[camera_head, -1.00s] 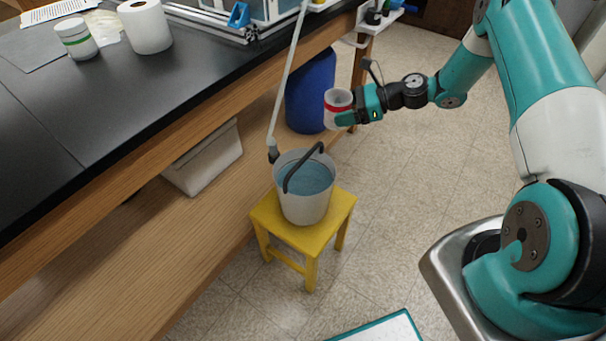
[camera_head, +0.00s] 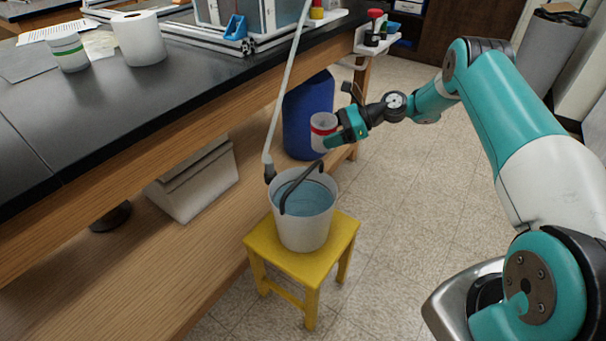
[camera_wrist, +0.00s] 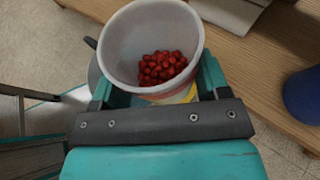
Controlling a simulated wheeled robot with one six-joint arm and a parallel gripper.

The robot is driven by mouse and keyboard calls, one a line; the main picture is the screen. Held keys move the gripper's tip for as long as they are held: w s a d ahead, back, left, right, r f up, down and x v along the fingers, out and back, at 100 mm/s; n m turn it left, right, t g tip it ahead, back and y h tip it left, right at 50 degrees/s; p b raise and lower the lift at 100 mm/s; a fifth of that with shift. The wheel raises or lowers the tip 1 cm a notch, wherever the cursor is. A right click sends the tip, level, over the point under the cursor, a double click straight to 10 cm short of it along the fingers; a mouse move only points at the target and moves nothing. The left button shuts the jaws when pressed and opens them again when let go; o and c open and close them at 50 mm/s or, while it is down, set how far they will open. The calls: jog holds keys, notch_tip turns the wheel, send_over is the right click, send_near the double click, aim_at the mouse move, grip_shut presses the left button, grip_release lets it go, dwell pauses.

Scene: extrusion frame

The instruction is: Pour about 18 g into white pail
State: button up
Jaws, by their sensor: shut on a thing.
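The white pail (camera_head: 304,227) stands on a yellow stool (camera_head: 310,265) beside the bench. It holds bluish water, and its dark handle arches over the opening. My gripper (camera_head: 332,138) is shut on a white cup with a red band (camera_head: 321,133), held above and a little right of the pail. In the wrist view the cup (camera_wrist: 124,43) sits between the fingers, and red pellets (camera_wrist: 162,67) lie in its bottom. The cup looks close to upright in the head view. The pail is mostly hidden behind the cup in the wrist view.
A blue drum (camera_head: 308,108) stands behind the pail. The black bench top (camera_head: 90,115) fills the left. The floor (camera_head: 420,190) right of the stool is clear.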

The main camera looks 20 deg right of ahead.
aim_at(319, 146)
jog(key=shift+s+a+f+n+h+p, duration=0.1)
jog(key=shift+s+a+n+h+p, duration=0.3)
jog(key=shift+h+p, duration=0.25)
jog(key=shift+s+a+r+n+t+h+p, duration=0.15)
jog(key=shift+a+r+n+t+h+p, duration=0.15)
jog(key=shift+t+p, duration=0.15)
jog(key=shift+s+a+r+n+t+h, duration=0.4)
jog(key=shift+s+a+n+h, duration=0.15)
jog(key=shift+h, duration=0.1)
jog(key=n+t+h+b, duration=0.1)
jog(key=b, duration=0.2)
jog(key=s+a+f+n+t+h+b, duration=0.1)
jog(key=h+b, duration=0.1)
jog(key=b, duration=0.1)
jog(key=a+f+n+t+h+b, duration=0.1)
jog(key=n+t+h+b, duration=0.1)
jog(key=b, duration=0.1)
jog(key=shift+s+b, duration=0.25)
jog(key=shift+b, duration=0.15)
jog(key=shift+s+a+r+n+t+h, duration=0.2)
jog(key=shift+r+n+t+h, duration=0.2)
jog(key=shift+r+h, duration=0.2)
jog(key=shift+s+a+f+n+t+h+b, duration=0.25)
jog(key=shift+f+n+t+h+b, duration=0.25)
jog(key=shift+b, duration=0.6)
dwell(0.9)
